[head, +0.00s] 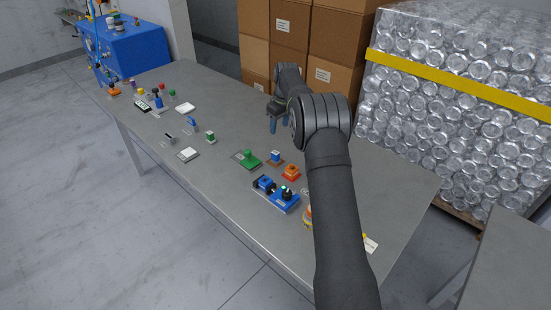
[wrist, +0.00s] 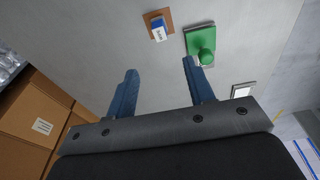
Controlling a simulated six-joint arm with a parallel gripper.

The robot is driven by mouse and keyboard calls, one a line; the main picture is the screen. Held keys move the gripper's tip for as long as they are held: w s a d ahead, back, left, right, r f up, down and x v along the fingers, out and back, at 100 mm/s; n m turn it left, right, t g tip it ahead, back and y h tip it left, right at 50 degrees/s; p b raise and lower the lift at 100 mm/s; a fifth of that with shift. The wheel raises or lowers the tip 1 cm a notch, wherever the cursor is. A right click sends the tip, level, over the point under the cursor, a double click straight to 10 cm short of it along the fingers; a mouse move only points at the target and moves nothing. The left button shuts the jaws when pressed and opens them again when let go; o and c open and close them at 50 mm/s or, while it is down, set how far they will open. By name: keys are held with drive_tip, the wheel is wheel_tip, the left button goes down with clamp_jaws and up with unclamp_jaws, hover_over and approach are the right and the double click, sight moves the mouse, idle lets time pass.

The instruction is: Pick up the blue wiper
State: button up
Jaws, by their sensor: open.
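My gripper (head: 279,123) is open and empty, with its blue fingers above the far side of the grey table (head: 225,120). In the wrist view the two fingers of my gripper (wrist: 160,70) stand apart with bare table between them. A small slanted blue item (head: 191,122) lies left of my gripper in the head view; it may be the blue wiper, but it is too small to tell. A blue-and-white block on a brown base (head: 275,158) is nearer the camera; the wrist view shows this block (wrist: 158,30) beyond the fingertips.
A green piece (head: 249,160) stands beside the brown base. An orange piece (head: 291,172) and a blue control box (head: 277,195) are close by. White pads (head: 188,154) and several small items lie further left. Cardboard boxes (head: 310,45) stand behind the table.

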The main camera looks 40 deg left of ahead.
hover_over(276, 152)
drive_tip(key=d, duration=0.1)
drive_tip(key=f, duration=1)
drive_tip(key=shift+s+d+f, duration=0.15)
drive_tip(key=shift+s, duration=0.25)
drive_tip(key=shift+w+a+f, duration=0.1)
drive_tip(key=shift+a+f, duration=0.15)
drive_tip(key=shift+f, duration=0.75)
drive_tip(key=shift+w+a+f, duration=0.1)
drive_tip(key=shift+a+f, duration=0.1)
drive_tip(key=shift+f, duration=0.75)
drive_tip(key=shift+w+a+f, duration=0.1)
drive_tip(key=shift+a+f, duration=0.15)
drive_tip(key=shift+f, duration=0.75)
clamp_jaws()
